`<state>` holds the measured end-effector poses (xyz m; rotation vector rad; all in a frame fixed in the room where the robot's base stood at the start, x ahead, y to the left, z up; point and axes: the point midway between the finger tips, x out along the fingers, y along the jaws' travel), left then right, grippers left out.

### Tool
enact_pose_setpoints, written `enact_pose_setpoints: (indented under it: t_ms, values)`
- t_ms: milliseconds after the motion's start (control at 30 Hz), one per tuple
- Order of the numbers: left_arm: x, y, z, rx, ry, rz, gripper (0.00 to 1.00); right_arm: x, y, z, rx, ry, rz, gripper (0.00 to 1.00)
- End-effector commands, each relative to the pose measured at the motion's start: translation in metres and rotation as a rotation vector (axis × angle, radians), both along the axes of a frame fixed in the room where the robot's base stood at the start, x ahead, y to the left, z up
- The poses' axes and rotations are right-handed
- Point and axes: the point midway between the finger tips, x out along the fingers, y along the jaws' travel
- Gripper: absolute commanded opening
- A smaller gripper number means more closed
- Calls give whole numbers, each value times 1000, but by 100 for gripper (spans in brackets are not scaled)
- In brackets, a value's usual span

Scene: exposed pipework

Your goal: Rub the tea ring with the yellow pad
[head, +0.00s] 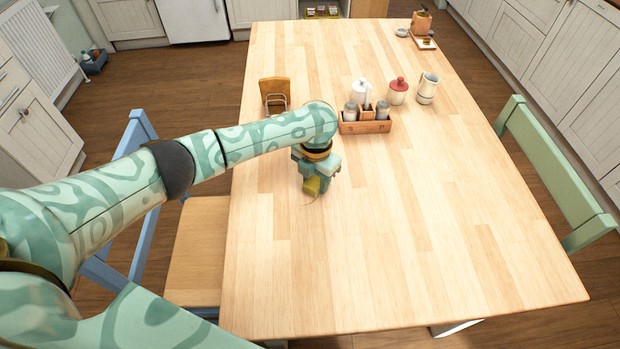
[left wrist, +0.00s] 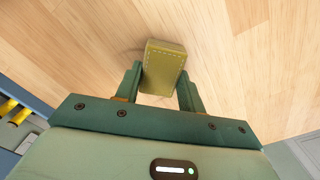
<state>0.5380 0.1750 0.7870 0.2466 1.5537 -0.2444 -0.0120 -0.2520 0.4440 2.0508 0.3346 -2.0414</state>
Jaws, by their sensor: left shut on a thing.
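My left gripper (head: 318,184) points down at the left part of the wooden table (head: 400,240). It is shut on the yellow pad (head: 312,187), which shows between its two fingers. The left wrist view shows the pad (left wrist: 163,68) as a stitched, olive-yellow block held between green fingers, over the tabletop. A faint brownish trace shows on the wood beside the pad in both views; most of the tea ring is hidden or too faint to make out. The pad is at or very close to the wood; I cannot tell if it touches. My right gripper is not in view.
A wooden caddy (head: 365,127) with shakers stands beyond the gripper, with a red-lidded jar (head: 398,91) and a cream jug (head: 428,88) behind. A napkin holder (head: 275,92) is at the left. A green chair (head: 550,170) stands right. The table's near half is clear.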

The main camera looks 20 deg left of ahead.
Motion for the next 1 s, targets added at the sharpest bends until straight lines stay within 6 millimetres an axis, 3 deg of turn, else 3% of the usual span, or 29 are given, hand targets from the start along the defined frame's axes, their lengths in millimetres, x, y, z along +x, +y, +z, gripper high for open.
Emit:
enact_pose_setpoints:
  t_ms: [733, 1000]
  values:
    - [-23, 45, 1, 1, 2, 1, 21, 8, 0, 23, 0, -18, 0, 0]
    - [-35, 70, -1, 2, 3, 1, 21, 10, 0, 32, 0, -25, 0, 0]
